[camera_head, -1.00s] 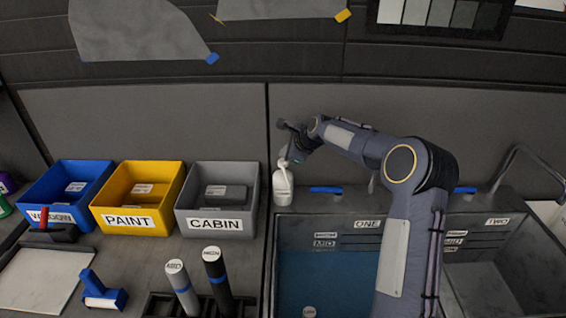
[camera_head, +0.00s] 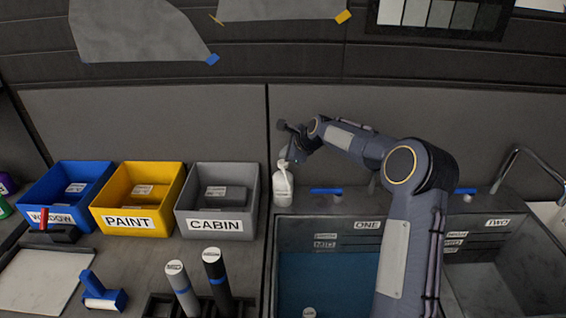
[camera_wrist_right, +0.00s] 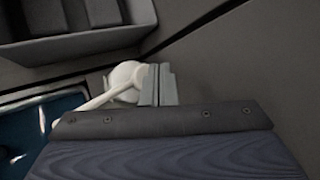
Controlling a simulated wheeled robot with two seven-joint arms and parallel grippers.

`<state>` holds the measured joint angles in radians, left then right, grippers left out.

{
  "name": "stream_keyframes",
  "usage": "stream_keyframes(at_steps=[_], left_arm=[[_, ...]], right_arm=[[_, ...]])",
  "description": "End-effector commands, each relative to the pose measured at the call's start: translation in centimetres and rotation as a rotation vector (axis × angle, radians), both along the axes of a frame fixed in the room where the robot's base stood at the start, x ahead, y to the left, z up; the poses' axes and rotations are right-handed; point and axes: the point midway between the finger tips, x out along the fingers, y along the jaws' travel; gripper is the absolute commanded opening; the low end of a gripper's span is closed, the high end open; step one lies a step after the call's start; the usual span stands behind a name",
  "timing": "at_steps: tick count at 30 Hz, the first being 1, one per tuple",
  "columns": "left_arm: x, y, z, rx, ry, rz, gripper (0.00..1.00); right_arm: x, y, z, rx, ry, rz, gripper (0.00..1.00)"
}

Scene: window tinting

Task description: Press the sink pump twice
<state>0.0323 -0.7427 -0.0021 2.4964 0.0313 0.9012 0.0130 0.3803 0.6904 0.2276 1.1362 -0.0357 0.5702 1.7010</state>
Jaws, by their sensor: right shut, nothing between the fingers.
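The sink pump (camera_head: 283,187) is a white bottle with a pump head, standing upright at the back left corner of the left sink. My right gripper (camera_head: 290,156) is at the top of the pump, shut and with nothing between its fingers. In the right wrist view, its fingertips (camera_wrist_right: 158,86) are over or against the white pump head (camera_wrist_right: 124,76), and the spout points down and left. I cannot tell whether they touch or how far the head is pressed. My left gripper is not in view.
Blue, yellow and grey bins (camera_head: 216,214) stand left of the pump. The sink marked ONE (camera_head: 300,235) holds blue liquid; the sink marked TWO (camera_head: 490,260) looks empty. A faucet (camera_head: 515,155) stands at the right. A back panel (camera_head: 150,120) rises behind the pump.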

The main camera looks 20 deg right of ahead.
Motion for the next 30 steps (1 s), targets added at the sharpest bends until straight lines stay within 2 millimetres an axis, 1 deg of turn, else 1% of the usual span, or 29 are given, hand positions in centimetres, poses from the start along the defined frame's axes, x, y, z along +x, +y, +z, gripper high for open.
stream_keyframes(at_steps=[21,30], left_arm=[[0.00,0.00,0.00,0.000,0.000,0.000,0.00],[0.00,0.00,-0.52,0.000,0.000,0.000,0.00]], right_arm=[[0.00,0.01,-0.01,0.000,0.000,0.000,0.00],[0.01,0.06,-0.85,0.001,-0.001,0.001,0.00]])
